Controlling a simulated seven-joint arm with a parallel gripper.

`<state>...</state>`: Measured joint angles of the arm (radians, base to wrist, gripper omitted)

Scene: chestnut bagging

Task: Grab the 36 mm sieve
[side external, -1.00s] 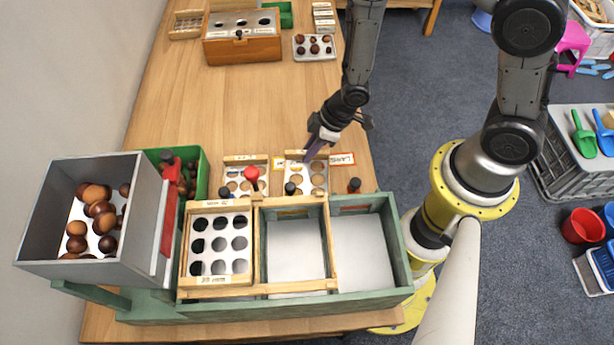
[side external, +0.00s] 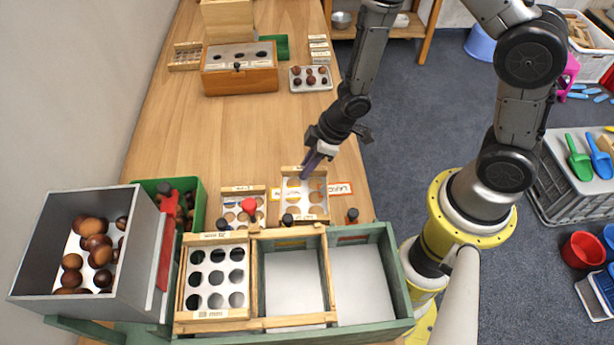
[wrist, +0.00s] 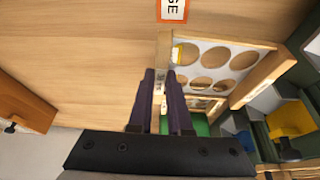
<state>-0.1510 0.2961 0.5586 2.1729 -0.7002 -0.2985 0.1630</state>
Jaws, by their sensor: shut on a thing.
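The sieve with the larger holes (side external: 316,197) is a light wood frame around a white plate, behind the sorting trough beside a "LARGE" label. In the wrist view its plate (wrist: 202,66) shows several big round holes. My gripper (side external: 306,174) reaches down to its far rim. In the wrist view my gripper (wrist: 161,75) has its two dark purple fingers on either side of the wooden rim bar, shut on it. Small print on the bar is hard to read. The sieve appears to rest at table level.
A second sieve (side external: 230,205) lies to the left. A sieve (side external: 192,296) and an open wooden frame (side external: 330,287) sit on the green trough (side external: 405,285). A grey hopper (side external: 32,240) of chestnuts and a green crate (side external: 199,205) stand left. The middle table (side external: 220,140) is clear.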

